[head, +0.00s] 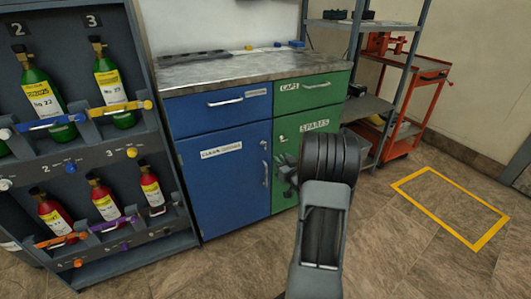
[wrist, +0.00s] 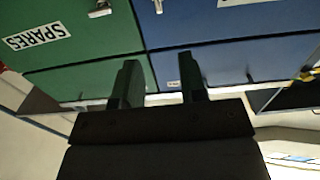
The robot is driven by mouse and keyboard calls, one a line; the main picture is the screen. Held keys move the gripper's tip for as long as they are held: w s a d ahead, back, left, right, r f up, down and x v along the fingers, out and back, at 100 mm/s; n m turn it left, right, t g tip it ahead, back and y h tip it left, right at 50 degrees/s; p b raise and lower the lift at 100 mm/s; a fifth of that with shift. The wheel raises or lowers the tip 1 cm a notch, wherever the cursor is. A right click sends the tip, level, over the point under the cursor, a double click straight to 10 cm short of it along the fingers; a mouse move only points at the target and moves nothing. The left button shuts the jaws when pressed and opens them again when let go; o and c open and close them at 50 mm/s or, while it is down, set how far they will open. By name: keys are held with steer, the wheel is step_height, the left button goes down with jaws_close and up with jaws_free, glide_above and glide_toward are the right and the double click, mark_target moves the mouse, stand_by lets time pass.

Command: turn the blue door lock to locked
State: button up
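The blue door (head: 222,185) is shut, below the blue drawer. Its small silver lock (head: 264,144) sits near the upper right edge, above the upright handle (head: 265,174). The wrist view, upside down, shows what looks like this lock (wrist: 158,6) at the top edge. It is too small to tell how it is turned. My gripper (head: 287,178) is in front of the green door, right of the blue door. In the wrist view its fingers (wrist: 160,84) are apart with nothing between them. They are apart from the lock.
The green door (head: 308,150) labelled SPARES has its own small silver fitting (wrist: 100,9) beside the blue one. A rack of bottles (head: 65,160) stands left. Grey shelving (head: 415,60) and an orange cart (head: 420,100) stand right. Open floor lies around the yellow outline (head: 425,205).

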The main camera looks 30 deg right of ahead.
mark_target(266, 143)
steer(key=w+b, duration=0.1)
steer(key=w, duration=0.3)
steer(key=w+d+b, duration=0.1)
steer(key=w, duration=0.4)
steer(key=w+d+b, duration=0.1)
steer(key=w, duration=0.3)
steer(key=shift+w+f+b, duration=0.15)
steer(key=shift+f+b, duration=0.05)
steer(key=shift+b, duration=0.1)
steer(key=shift+c, duration=0.2)
jaws_close()
